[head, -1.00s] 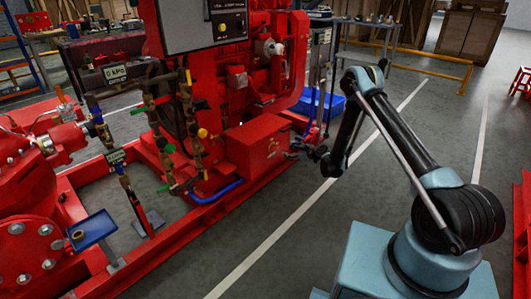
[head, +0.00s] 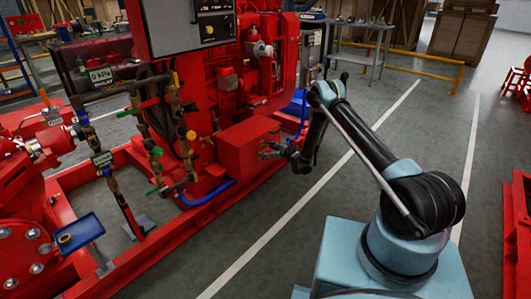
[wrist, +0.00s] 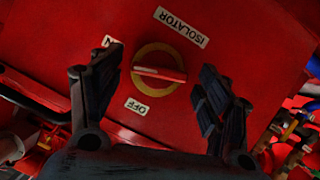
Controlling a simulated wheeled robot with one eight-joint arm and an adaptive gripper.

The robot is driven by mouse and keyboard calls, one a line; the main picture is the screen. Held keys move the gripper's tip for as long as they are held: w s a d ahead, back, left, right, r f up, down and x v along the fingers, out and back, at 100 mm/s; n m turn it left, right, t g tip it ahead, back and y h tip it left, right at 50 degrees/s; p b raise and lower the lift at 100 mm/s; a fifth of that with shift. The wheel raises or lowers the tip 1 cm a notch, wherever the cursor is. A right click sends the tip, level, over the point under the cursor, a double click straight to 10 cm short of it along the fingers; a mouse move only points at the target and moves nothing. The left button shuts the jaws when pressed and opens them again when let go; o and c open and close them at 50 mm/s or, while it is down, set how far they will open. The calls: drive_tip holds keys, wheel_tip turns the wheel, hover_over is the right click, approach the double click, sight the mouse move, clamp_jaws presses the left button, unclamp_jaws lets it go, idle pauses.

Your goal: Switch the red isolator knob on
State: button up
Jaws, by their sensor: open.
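The red isolator knob (wrist: 160,74) is a bar handle in a yellow ring (wrist: 155,51) on a red panel, in the middle of the wrist view. Its bar lies nearly level in that picture. An OFF label (wrist: 136,106) is below left, an ISOLATOR label (wrist: 181,27) above right, and a label at upper left is mostly hidden by a finger. My gripper (wrist: 160,82) is open, with one finger on each side of the knob and gaps showing. In the head view my gripper (head: 274,151) is at the red box (head: 243,148); the knob cannot be made out there.
The red engine (head: 228,85) stands behind the box, with valves and pipes (head: 165,135) to its left. A blue hose (head: 208,195) runs low beside the box. The grey floor (head: 330,165) right of the skid is clear. Crates (head: 463,37) stand far back.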

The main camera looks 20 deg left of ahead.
drive_tip(key=shift+w+a+f, duration=0.15)
drive_tip(key=shift+a, duration=0.1)
drive_tip(key=shift+c, duration=0.2)
drive_tip(key=c, duration=1)
drive_tip(key=shift+w+d+m+g+y, duration=0.15)
drive_tip(key=shift+m+g+y, duration=0.15)
drive_tip(key=shift+m+g, duration=0.75)
drive_tip(key=shift+m+t, duration=0.25)
drive_tip(key=o, duration=1)
drive_tip(key=shift+o, duration=0.2)
